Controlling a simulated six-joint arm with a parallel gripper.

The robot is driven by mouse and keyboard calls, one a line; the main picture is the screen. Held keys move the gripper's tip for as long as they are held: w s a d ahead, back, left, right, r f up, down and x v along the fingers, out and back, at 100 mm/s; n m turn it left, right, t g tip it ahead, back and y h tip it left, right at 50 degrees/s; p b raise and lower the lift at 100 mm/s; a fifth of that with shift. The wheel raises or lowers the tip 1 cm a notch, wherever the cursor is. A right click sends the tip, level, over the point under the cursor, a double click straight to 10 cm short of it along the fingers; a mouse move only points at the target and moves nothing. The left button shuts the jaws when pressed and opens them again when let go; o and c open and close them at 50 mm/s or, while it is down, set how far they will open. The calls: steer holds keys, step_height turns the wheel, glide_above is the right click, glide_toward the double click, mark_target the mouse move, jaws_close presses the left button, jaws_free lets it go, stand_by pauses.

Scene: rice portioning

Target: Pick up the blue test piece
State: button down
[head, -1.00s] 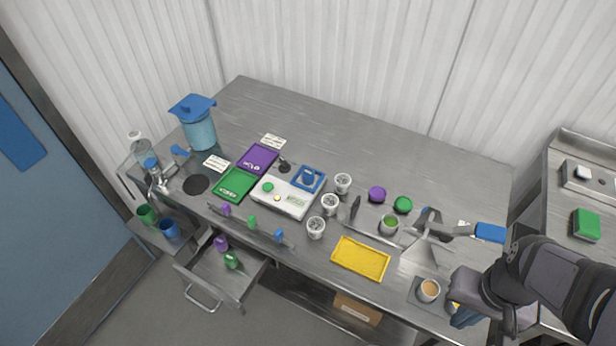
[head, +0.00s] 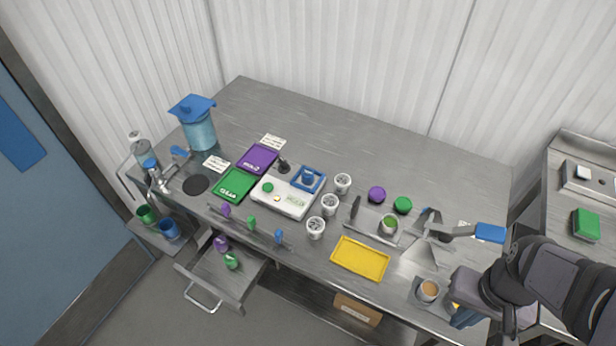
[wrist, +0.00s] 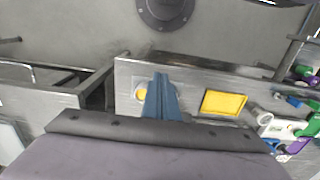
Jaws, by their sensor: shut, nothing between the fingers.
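Another small blue piece (head: 279,236) stands at the right end of a strip along the bench's front edge, beside a green one (head: 251,222) and a purple one (head: 224,210). I cannot tell which blue one is the test piece. My gripper (wrist: 160,80) has blue fingers, shut and empty. In the head view it is at the right front corner, beside the cup, far right of both blue pieces. The arm partly hides it.
An open drawer (head: 222,281) holds purple and green pieces. The back of the bench is clear.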

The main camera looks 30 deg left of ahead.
steer(key=c, duration=1.2)
jaws_free()
